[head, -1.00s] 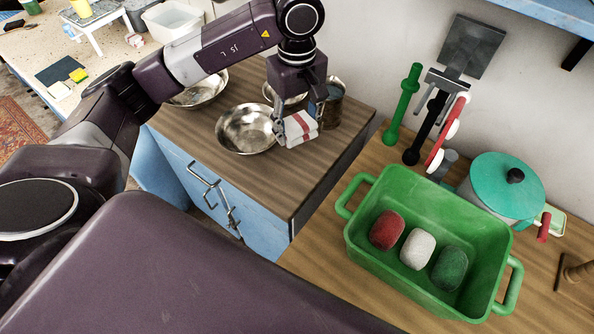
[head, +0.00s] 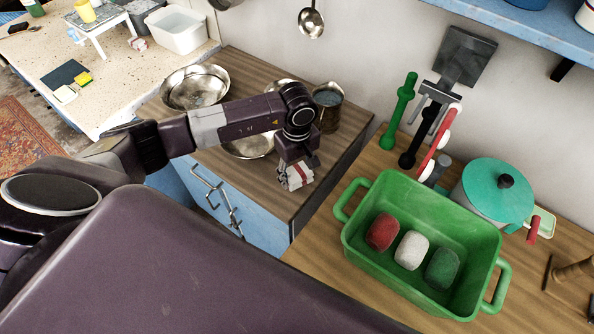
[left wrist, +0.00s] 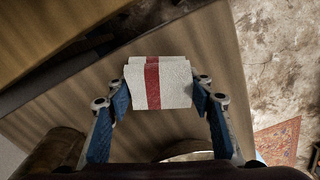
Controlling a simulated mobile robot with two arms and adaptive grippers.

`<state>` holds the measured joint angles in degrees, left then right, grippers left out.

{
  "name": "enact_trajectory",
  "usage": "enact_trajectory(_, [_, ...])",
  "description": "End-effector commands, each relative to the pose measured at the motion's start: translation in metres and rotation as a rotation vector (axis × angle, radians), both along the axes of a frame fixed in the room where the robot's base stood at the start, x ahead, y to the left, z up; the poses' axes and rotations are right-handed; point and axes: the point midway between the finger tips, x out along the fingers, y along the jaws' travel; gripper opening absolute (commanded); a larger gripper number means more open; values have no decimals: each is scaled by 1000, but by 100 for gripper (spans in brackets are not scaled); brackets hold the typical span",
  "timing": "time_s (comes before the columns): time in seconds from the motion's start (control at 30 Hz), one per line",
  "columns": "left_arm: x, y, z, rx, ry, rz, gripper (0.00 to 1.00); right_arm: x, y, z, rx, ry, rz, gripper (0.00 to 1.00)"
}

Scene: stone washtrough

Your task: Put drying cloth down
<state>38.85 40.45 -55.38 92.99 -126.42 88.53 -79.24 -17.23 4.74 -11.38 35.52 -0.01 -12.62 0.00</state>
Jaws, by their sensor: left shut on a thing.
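The drying cloth (head: 296,177) is a folded white cloth with a red stripe. In the head view it is under my left gripper (head: 297,163), over the front right part of the wooden counter (head: 330,150). In the left wrist view the cloth (left wrist: 172,84) sits between the two blue-padded fingers of my left gripper (left wrist: 162,97), which is shut on it. I cannot tell whether the cloth touches the counter. My right gripper is not in view.
Metal bowls (head: 195,88) and a metal pitcher (head: 328,106) stand behind the gripper, one bowl partly hidden by my arm. A green tub (head: 358,235) with red, white and green pieces stands on the counter to the right, across a gap. A teal-lidded pot (head: 490,185) is beyond it.

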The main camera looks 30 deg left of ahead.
Motion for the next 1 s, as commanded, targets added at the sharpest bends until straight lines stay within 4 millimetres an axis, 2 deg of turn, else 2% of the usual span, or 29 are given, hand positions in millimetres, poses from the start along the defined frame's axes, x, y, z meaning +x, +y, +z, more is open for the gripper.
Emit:
enact_trajectory(0.3, [1, 0, -3, 0, -2, 0, 29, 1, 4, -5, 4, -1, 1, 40])
enact_trajectory(0.33, [1, 0, -3, 0, -2, 0, 49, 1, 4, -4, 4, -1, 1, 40])
enact_trajectory(0.5, [1, 0, -2, 0, -2, 1, 66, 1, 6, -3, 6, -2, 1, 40])
enact_trajectory(0.83, [1, 0, 1, 0, -1, 1, 66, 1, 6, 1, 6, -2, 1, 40])
enact_trajectory(0.87, [1, 0, 3, 0, -1, 1, 66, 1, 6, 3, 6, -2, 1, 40])
enact_trajectory(1.0, [3, 1, 22, 1, -8, -1, 66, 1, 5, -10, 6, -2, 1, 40])
